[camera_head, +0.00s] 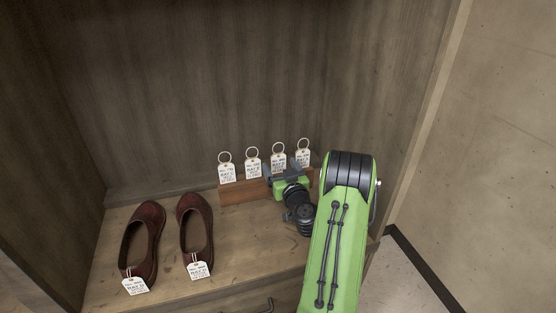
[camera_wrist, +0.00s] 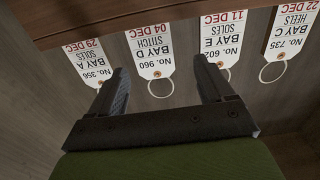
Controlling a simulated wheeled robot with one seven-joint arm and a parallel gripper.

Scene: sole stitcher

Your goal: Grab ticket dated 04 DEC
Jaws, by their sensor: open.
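The ticket dated 04 DEC (camera_wrist: 150,48) is a white tag reading STITCH, BAY D, No. 960. It appears upside down in the wrist view, with its metal ring (camera_wrist: 160,89) between my fingers. My gripper (camera_wrist: 162,66) is open, one finger on each side of that ticket, and holds nothing. Whether a finger touches it cannot be told. In the head view my gripper (camera_head: 284,170) is in front of the same ticket (camera_head: 278,160), whose lower part is hidden.
Tickets dated 29 DEC (camera_wrist: 88,60) and 11 DEC (camera_wrist: 222,42) flank it closely; 22 DEC (camera_wrist: 291,32) is farther right. All stand along a brown wooden holder (camera_head: 240,190). Two dark red shoes (camera_head: 146,235) with tags stand left. Cabinet walls (camera_head: 200,80) close the back and sides.

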